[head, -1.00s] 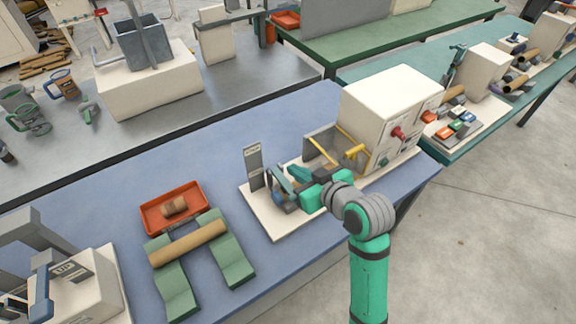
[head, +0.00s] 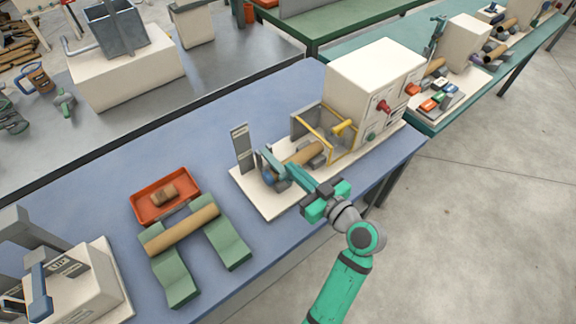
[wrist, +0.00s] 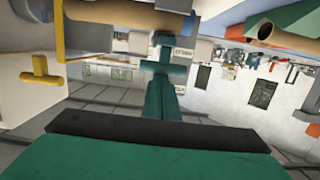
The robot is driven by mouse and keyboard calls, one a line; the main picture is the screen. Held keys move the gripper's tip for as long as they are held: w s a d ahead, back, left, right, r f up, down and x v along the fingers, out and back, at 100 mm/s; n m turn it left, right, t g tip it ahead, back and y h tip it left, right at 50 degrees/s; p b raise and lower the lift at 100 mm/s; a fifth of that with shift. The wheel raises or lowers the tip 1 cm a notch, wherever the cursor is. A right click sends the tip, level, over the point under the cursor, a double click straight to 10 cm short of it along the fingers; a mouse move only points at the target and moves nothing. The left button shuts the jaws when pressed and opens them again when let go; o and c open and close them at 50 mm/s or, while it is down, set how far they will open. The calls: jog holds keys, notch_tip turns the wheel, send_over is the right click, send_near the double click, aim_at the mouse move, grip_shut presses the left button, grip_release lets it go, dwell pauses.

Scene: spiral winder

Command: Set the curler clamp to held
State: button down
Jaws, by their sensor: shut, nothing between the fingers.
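The winder (head: 375,85) is a cream machine on a pale base plate, with a brown tube (head: 304,154) lying across it. At the tube's near-left end stands a small blue-grey clamp piece (head: 272,164), beside an upright labelled plate (head: 241,148) whose text I cannot read. My gripper (head: 294,174) is shut and empty, with its teal fingers pointing at the clamp end. Whether they touch the clamp is unclear. In the wrist view the closed fingers (wrist: 164,72) point forward below the tube (wrist: 125,18). The fingers partly hide the clamp's lower part.
A yellow guard frame (head: 312,132) and yellow handle (head: 343,126) stand close to the tube; a red knob (head: 384,107) is on the housing. A green cradle (head: 228,245) with another tube and an orange tray (head: 138,211) lie left. Blue bench top is clear behind.

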jog(key=shift+s+d+f, duration=0.1)
jog(key=shift+f, duration=0.55)
jog(key=r, duration=0.1)
jog(key=w+r, duration=0.1)
jog(key=r, duration=0.1)
jog(key=a+r, duration=0.1)
jog(key=shift+w+r, duration=0.15)
jog(key=shift+r, duration=0.25)
jog(key=f+v, duration=0.1)
jog(key=v, duration=0.9)
